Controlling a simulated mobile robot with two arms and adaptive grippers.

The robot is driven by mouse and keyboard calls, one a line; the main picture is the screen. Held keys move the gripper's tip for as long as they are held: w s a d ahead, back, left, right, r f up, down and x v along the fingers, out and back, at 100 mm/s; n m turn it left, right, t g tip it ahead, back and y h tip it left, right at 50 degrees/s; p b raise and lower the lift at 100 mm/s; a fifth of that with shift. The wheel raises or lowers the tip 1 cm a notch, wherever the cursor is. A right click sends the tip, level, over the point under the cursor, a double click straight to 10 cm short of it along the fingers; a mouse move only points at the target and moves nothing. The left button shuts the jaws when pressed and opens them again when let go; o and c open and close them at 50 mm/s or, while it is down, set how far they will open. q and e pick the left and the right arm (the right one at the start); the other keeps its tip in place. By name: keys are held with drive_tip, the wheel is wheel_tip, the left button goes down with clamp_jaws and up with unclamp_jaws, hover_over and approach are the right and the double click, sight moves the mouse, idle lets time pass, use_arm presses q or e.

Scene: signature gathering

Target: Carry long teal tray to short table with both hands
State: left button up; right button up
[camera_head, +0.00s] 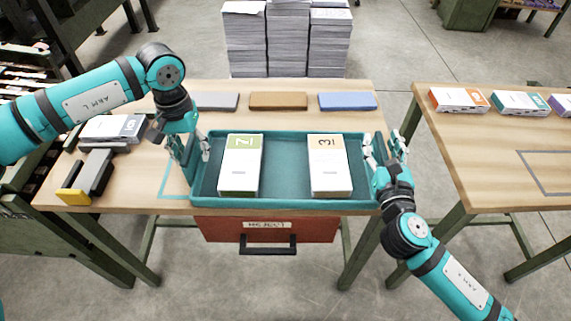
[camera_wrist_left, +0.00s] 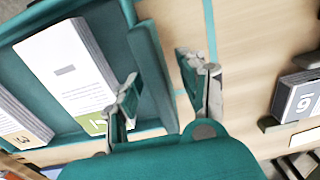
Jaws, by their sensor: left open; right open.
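The long teal tray (camera_head: 290,202) lies on the wooden table (camera_head: 355,90) in the middle of the head view.
A second wooden table (camera_head: 470,155) at the right bears several paper stacks and a marked outline on its near part. A stapler-like tool (camera_head: 92,175) lies left of the tray. Grey, brown and blue blocks (camera_head: 278,101) lie behind it. Floor shows between the tables.

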use_arm(q)
clamp_jaws()
use_arm(e)
clamp_jaws()
use_arm(q)
drive_tip(key=shift+r, duration=0.1)
use_arm(e)
drive_tip(key=shift+r, duration=0.1)
